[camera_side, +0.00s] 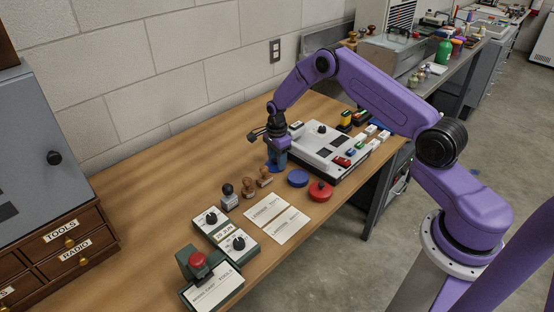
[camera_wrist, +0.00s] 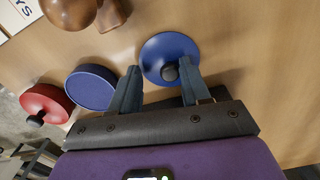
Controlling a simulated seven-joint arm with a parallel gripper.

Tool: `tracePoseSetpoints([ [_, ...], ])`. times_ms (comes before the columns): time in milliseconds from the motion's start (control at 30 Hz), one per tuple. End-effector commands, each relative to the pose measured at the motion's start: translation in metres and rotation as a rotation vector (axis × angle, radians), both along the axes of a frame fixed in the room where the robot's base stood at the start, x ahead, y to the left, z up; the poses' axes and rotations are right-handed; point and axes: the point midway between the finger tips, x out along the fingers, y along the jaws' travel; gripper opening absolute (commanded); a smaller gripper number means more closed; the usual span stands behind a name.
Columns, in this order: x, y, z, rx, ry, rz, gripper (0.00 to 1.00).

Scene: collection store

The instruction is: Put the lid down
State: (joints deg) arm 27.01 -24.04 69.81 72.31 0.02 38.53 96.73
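The blue lid (camera_wrist: 166,52) is a round disc with a black knob (camera_wrist: 170,73). In the wrist view it lies below my fingertips, and it appears flat on the wooden table. In the side view only part of the lid (camera_side: 273,168) shows beneath my gripper (camera_side: 278,160). My gripper (camera_wrist: 160,68) is open, its fingers apart on either side of the knob, the right one closer to it. A round blue pad without a knob (camera_wrist: 92,87) sits to the left of the lid; it also shows in the side view (camera_side: 298,178).
A red round tin with a black knob (camera_side: 320,191) stands beside the blue pad. A grey-white console (camera_side: 325,150) stands just behind the gripper. The table towards the wall is clear.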

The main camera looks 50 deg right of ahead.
Motion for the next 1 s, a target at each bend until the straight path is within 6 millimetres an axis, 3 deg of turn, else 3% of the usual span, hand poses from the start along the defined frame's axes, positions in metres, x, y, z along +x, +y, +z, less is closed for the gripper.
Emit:
tracePoseSetpoints([
  [167, 0.002, 0.0, 0.022, 0.0, -0.005, 0.0, 0.47],
  [600, 0.002, 0.0, 0.102, -0.001, -0.003, -0.001, 0.47],
  [800, 0.002, 0.0, 0.118, 0.0, -0.001, 0.0, 0.47],
  [1000, 0.001, 0.002, 0.122, 0.0, 0.0, 0.011, 0.47],
])
